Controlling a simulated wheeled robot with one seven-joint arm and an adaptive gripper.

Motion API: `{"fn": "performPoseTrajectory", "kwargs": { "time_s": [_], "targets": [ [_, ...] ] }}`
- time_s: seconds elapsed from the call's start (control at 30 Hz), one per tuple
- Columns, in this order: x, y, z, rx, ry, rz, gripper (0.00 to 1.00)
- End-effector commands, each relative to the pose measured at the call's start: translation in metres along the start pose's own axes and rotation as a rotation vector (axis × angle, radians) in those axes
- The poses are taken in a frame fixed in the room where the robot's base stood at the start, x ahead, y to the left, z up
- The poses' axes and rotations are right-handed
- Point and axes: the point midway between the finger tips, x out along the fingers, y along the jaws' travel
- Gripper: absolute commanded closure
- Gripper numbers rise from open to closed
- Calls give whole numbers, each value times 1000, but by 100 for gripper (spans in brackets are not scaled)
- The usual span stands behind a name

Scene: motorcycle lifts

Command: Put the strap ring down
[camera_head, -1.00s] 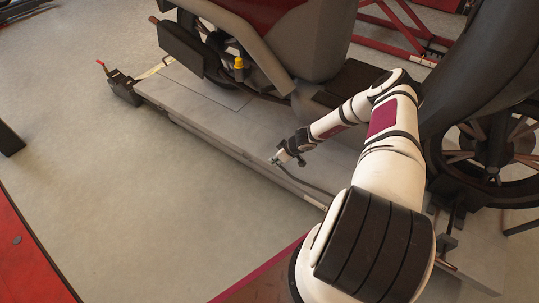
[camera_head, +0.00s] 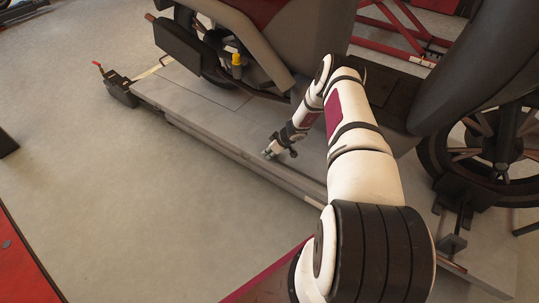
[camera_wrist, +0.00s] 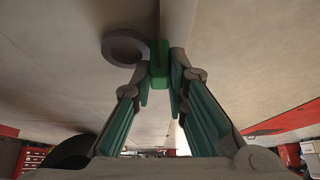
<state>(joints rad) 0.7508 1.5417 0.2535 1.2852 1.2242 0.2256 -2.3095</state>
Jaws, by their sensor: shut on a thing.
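The strap ring (camera_wrist: 107,50) is a dark grey ring just left of the fingertips in the wrist view. A green piece runs beside it at the tips; I cannot tell whether it is part of the ring. My gripper (camera_wrist: 160,78) has its green-lined fingers drawn together at the tips and is shut on the strap ring. In the head view my gripper (camera_head: 268,154) is low at the front side of the grey lift platform (camera_head: 205,118). The ring is too small to make out there. I cannot tell whether it touches the platform.
A motorcycle (camera_head: 280,45) stands on the platform behind my arm. A yellow-topped bottle (camera_head: 237,66) is beside its wheel. A large dark spoked wheel (camera_head: 500,150) is at the right. Open floor (camera_head: 110,190) lies left of the platform. Red equipment (camera_head: 25,260) is at lower left.

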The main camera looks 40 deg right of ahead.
Motion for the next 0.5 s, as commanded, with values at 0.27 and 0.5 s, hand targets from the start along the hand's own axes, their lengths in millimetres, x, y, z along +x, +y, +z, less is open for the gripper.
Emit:
{"fn": "performPoseTrajectory", "kwargs": {
  "time_s": [0.27,0.5],
  "targets": [
    [0,0,0,0,0,0,100],
    [2,0,2,0,-1,1,65]
  ]
}}
